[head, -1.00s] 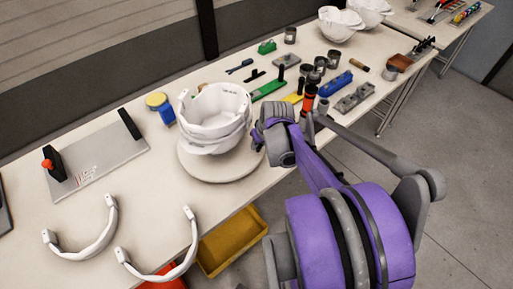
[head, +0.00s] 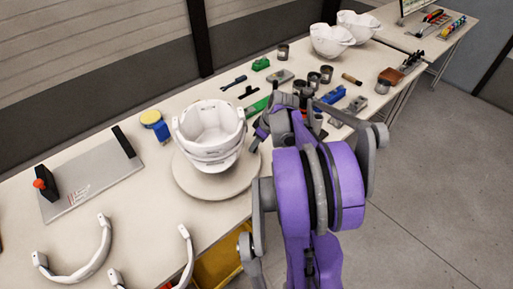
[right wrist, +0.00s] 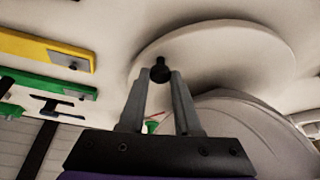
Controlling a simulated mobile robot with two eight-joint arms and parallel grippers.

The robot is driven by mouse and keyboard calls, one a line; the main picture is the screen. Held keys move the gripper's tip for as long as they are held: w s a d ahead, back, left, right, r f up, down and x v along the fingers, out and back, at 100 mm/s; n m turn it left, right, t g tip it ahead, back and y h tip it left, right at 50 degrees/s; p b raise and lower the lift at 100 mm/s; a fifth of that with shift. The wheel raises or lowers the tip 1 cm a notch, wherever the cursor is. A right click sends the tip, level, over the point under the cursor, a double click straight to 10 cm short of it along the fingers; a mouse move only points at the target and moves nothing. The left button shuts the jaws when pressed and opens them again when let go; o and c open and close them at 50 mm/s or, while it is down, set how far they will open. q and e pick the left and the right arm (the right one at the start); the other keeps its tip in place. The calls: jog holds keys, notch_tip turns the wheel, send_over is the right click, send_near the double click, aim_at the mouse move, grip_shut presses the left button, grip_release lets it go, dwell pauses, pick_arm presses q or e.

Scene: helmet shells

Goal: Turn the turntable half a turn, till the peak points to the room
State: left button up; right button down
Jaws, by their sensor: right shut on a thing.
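The round off-white turntable (head: 190,188) lies on the bench in the head view, with a white helmet shell (head: 208,155) on it, open side up. I cannot make out for sure where its peak points. In the right wrist view the turntable's rim (right wrist: 160,50) and part of the shell (right wrist: 245,115) show. My right gripper (right wrist: 160,80) is shut on a small black knob (right wrist: 160,68) at the turntable's edge. In the head view this gripper (head: 256,143) is at the turntable's right side, partly hidden by my arm. My left gripper is not in view.
A grey plate with black handles (head: 92,185) lies left of the turntable. White curved bands (head: 88,268) lie at the front left. A blue-and-yellow item (head: 155,124) stands close behind the turntable. Tools and cups (head: 326,74) crowd the bench to the right. A yellow bin (head: 222,262) is below the edge.

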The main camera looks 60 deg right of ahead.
jog(key=shift+w+d+n+y, duration=0.5)
jog(key=shift+w+d+n, duration=0.7)
jog(key=shift+w+n, duration=0.2)
jog(key=shift+w+d+n+y, duration=0.2)
jog(key=shift+w+d+n, duration=0.1)
jog(key=shift+w+n, duration=0.3)
jog(key=shift+w+d+n+y, duration=0.2)
jog(key=shift+w+d+n, duration=0.1)
jog(key=shift+w+n, duration=0.25)
jog(key=shift+g, duration=0.3)
jog(key=c, duration=0.6)
grip_release()
jog(key=shift+c, duration=0.2)
jog(key=shift+r+p, duration=0.2)
jog(key=shift+p, duration=0.2)
